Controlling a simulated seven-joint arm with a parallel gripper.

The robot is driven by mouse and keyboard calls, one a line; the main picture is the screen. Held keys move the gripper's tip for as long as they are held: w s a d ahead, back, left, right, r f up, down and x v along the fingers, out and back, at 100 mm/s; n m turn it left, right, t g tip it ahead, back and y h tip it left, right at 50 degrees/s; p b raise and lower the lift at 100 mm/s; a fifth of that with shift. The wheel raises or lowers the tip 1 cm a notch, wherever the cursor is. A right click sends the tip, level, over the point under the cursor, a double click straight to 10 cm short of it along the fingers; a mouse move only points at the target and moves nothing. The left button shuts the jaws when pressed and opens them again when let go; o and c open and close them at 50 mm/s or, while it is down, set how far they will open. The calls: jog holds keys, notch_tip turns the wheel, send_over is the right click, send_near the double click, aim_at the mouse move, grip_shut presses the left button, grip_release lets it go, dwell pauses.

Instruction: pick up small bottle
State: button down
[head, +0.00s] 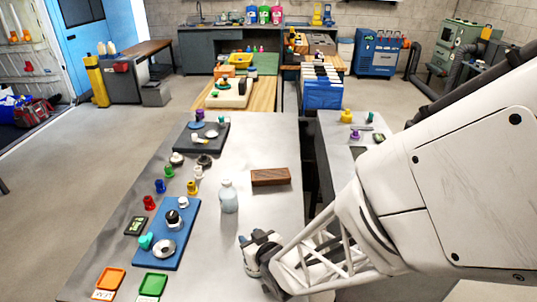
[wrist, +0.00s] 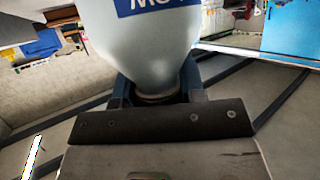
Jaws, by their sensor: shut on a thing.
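In the wrist view a pale, translucent bottle (wrist: 145,50) with a blue label fills the upper middle. Its narrow end sits between the fingers of my gripper (wrist: 158,88), which is shut on it. The lettering is cut off by the frame edge. In the head view a pale bottle (head: 228,198) shows upright over the grey table, left of the brown block. My gripper (head: 258,242) appears lower and to the right of it, with a gap in the picture. I cannot tell whether both views show the same bottle.
A brown brick-like block (head: 271,177) lies on the grey table (head: 262,140). A blue tray (head: 177,255) with small parts is at the left. Green (head: 152,285) and orange (head: 108,280) pieces lie at the near left. Several coloured small items line the left side.

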jog(key=shift+r, duration=0.6)
notch_tip(320, 180, up, 2)
jog(key=shift+r, duration=0.1)
jog(key=s+d, duration=0.3)
jog(key=s, duration=0.4)
jog(key=s+d+r, duration=0.1)
jog(key=s+d, duration=0.3)
jog(key=s, duration=0.3)
jog(key=shift+d+r, duration=0.15)
jog(key=shift+d, duration=0.15)
jog(key=shift+w, duration=0.1)
dwell(0.5)
